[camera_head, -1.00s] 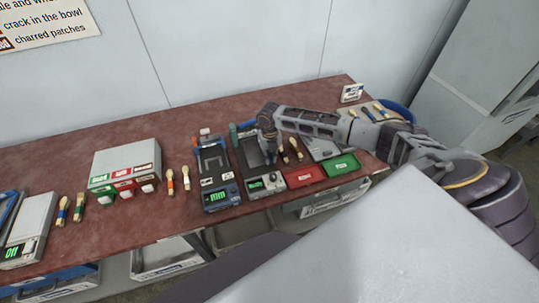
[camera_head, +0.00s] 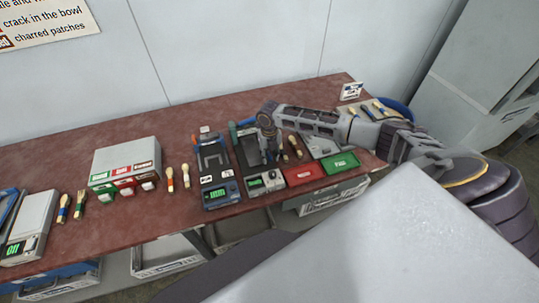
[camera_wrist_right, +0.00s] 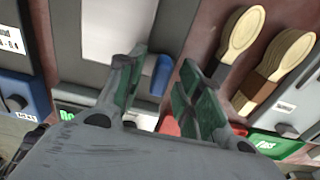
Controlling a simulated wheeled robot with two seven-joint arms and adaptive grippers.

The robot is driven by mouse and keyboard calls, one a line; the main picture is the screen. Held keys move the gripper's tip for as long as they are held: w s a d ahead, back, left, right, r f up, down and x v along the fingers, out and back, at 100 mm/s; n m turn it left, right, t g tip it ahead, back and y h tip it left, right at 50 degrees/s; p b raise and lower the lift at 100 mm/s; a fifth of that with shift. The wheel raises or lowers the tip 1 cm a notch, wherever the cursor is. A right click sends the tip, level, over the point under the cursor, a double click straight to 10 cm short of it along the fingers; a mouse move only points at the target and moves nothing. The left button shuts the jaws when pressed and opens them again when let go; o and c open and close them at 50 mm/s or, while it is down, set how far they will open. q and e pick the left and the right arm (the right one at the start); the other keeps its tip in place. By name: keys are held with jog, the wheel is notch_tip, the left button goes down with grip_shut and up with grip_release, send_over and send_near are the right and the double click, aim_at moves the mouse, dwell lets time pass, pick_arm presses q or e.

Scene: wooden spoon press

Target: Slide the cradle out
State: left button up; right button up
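The grey press (camera_head: 246,150) with a lit green display stands on the table under my right gripper (camera_head: 268,158). A blue press (camera_head: 214,172) stands just left of it. I cannot tell for sure which part is the cradle. In the right wrist view, my right gripper (camera_wrist_right: 163,88) has its two green-padded fingers apart. A blue handle-like part (camera_wrist_right: 160,74) on a pale metal plate shows between them, with no clear contact. The right hand and forearm hide part of the grey press in the head view. My left gripper is not in view.
A red tray (camera_head: 304,174) and a green tray (camera_head: 340,163) lie right of the grey press. A box with coloured bins (camera_head: 126,165) and a scale (camera_head: 30,225) stand left. The back of the red-brown table is mostly clear.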

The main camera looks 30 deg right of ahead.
notch_tip(320, 180, up, 12)
dwell(0.7)
dwell(0.4)
